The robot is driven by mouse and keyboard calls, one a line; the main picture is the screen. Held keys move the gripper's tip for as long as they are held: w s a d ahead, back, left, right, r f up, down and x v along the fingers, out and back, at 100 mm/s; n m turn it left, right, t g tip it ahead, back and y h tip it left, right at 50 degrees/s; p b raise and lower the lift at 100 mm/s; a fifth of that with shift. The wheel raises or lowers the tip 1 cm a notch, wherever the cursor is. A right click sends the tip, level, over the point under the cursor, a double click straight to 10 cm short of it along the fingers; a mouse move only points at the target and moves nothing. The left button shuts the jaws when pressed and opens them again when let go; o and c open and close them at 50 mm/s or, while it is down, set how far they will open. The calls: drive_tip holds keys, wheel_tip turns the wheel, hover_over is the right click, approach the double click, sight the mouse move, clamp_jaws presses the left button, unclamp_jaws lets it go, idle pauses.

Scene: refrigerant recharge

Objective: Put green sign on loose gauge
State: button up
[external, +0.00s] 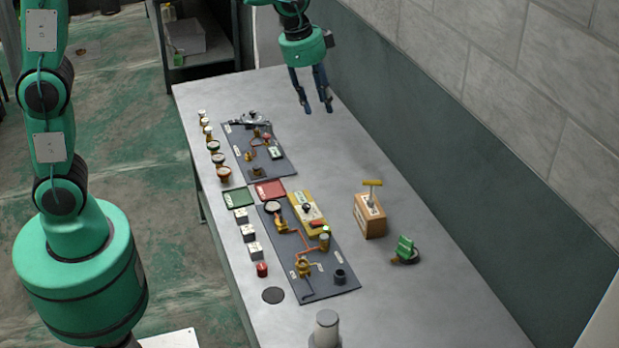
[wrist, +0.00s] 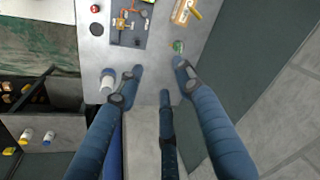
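A small green sign (external: 404,248) stands on a dark round base on the right part of the grey table; it also shows in the wrist view (wrist: 178,45). Several round gauges stand in a row along the table's left edge, including one with a brown rim (external: 224,172). Another round gauge (external: 273,207) is on the nearer dark panel. I cannot tell which gauge is loose. My gripper (external: 318,109) is open and empty above the far end of the table, well apart from the sign. Its spread fingers show in the wrist view (wrist: 158,72).
Two dark panels with pipes and fittings, a nearer one (external: 340,285) and a farther one (external: 283,168), lie on the table. A wooden block (external: 369,215) with a yellow-topped handle stands near the sign. Red (external: 270,189) and green (external: 238,197) trays lie between. The table's right side is mostly clear beside the wall.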

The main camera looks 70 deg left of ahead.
drive_tip(key=s+a+r+n+t, duration=0.1)
drive_tip(key=s+r+n, duration=0.15)
drive_tip(key=s, duration=0.65)
drive_tip(key=s+a+r+n, duration=0.1)
drive_tip(key=s+a+r, duration=0.15)
drive_tip(key=s, duration=0.65)
drive_tip(key=s+a+f+n+t, duration=0.1)
drive_tip(key=s+f+n, duration=0.1)
drive_tip(key=s, duration=1.5)
drive_tip(key=shift+s+f+n+t, duration=0.3)
drive_tip(key=shift+n+t, duration=0.1)
drive_tip(key=shift+n, duration=0.15)
wheel_tip(320, 180, down, 14)
drive_tip(key=b, duration=1.4)
